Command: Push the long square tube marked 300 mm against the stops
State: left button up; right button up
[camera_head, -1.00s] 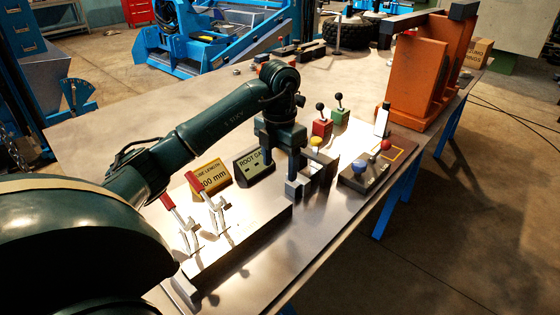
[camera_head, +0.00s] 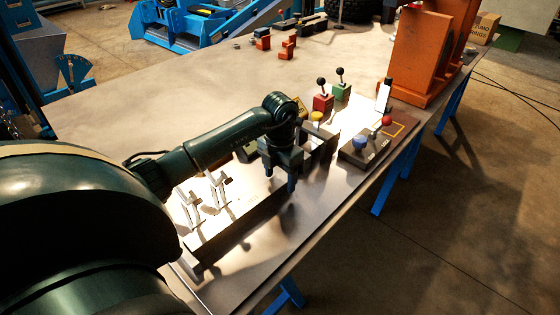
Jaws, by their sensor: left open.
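A long, straight grey bar (camera_head: 240,229) lies along the near side of a bright plate on the table, its near face in shadow. It looks like the square tube, but I see no marking on it. My left gripper (camera_head: 291,187) is open and points down at the bar's right end. I cannot tell whether its fingers touch it. Grey upright blocks (camera_head: 322,147), perhaps the stops, stand just beyond the gripper, partly hidden by it. My arm covers the 300 mm sign. My right gripper is not in view.
Two toggle clamps (camera_head: 219,187) stand on the plate below my forearm. A red box (camera_head: 323,103) and a green box (camera_head: 341,91) with black knobs stand behind. A dark panel (camera_head: 363,152) with blue and red knobs is to the right. The table's near edge is close.

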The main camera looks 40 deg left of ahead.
pick_arm(q)
jog(key=shift+f, duration=0.55)
jog(key=shift+c, duration=0.4)
grip_shut()
jog(key=shift+o, duration=0.4)
grip_release()
jog(key=shift+r, duration=0.1)
notch_tip(320, 180, up, 13)
